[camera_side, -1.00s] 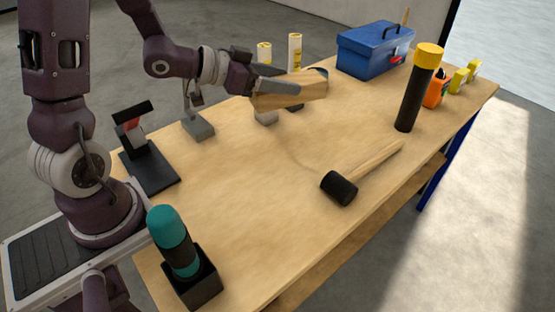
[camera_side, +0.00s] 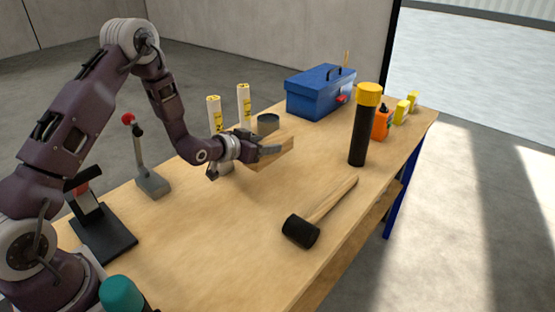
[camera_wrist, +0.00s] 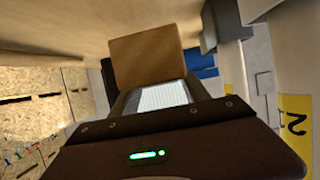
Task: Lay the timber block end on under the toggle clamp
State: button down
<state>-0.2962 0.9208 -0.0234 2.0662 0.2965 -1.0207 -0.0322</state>
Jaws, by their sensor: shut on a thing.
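My gripper (camera_side: 264,151) is shut on the timber block (camera_side: 280,152), a pale wooden piece held over the far middle of the bench. In the side view the block lies roughly level; any gap to the bench is hard to judge. The wrist view shows one flat tan face of it (camera_wrist: 147,58) beyond my gripper (camera_wrist: 155,95). What looks like the toggle clamp (camera_side: 152,182), a grey base with an upright lever and red knob, stands to the left of my gripper, apart from the block.
A black mallet (camera_side: 300,231) lies in front; a tall yellow-capped black tube (camera_side: 361,130) stands right. A blue toolbox (camera_side: 320,95) is at the back. The bench middle (camera_side: 220,220) is clear.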

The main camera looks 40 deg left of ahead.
notch_tip(320, 180, down, 6)
jog(key=shift+r, duration=0.1)
jog(key=c, duration=0.5)
grip_release()
jog(key=shift+f, duration=0.2)
